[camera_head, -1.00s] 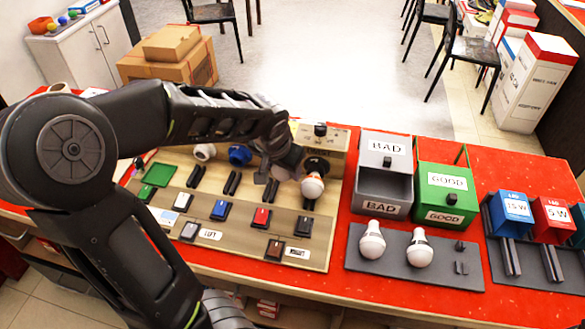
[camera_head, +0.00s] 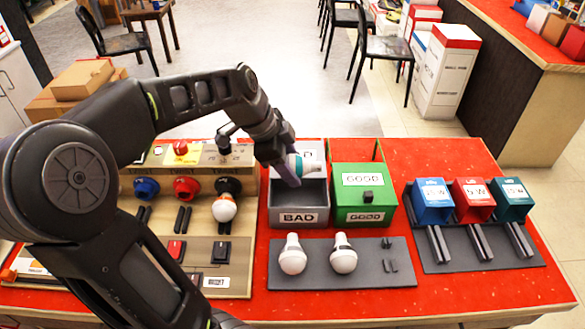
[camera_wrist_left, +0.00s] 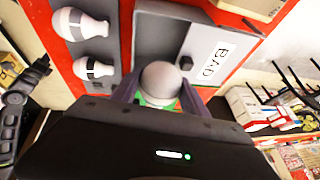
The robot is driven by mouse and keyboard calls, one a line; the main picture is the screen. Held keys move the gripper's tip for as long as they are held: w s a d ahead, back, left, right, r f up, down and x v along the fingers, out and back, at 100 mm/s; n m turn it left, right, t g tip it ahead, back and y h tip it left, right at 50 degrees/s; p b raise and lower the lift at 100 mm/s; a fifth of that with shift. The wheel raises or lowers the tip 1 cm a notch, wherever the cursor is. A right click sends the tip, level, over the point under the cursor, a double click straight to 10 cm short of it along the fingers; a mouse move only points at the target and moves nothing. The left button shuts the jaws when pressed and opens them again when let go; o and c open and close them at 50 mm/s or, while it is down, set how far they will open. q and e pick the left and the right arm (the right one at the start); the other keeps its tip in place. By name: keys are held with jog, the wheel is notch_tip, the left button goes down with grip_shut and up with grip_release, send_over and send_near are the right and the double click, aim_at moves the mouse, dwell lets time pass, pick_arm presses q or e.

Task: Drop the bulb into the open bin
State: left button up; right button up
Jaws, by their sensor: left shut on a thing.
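My left gripper (camera_head: 289,172) is shut on a white bulb (camera_head: 305,165) with a greenish band near its base. It holds the bulb above the open grey BAD bin (camera_head: 300,218). The bin's raised lid stands behind, partly hidden by the bulb and gripper. In the left wrist view the bulb's round end (camera_wrist_left: 161,80) shows between the fingers (camera_wrist_left: 161,98), with the open BAD bin (camera_wrist_left: 150,40) beyond and its labelled lid (camera_wrist_left: 212,58) beside it. The green GOOD bin (camera_head: 365,216) stands to the right, apparently with its lid down. My right gripper is not in view.
A test board (camera_head: 226,252) with a bulb (camera_head: 224,208) in a socket lies left. Blue (camera_head: 431,200), red (camera_head: 472,199) and teal (camera_head: 513,199) boxes stand right.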

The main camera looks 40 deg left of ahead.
pick_arm(q)
jog(key=shift+f, duration=0.1)
notch_tip(320, 180, down, 6)
jog(key=b, duration=0.3)
dwell(0.6)
jog(key=o, duration=1.4)
jog(key=shift+o, duration=0.8)
jog(key=shift+f, duration=0.1)
jog(key=shift+s, duration=0.1)
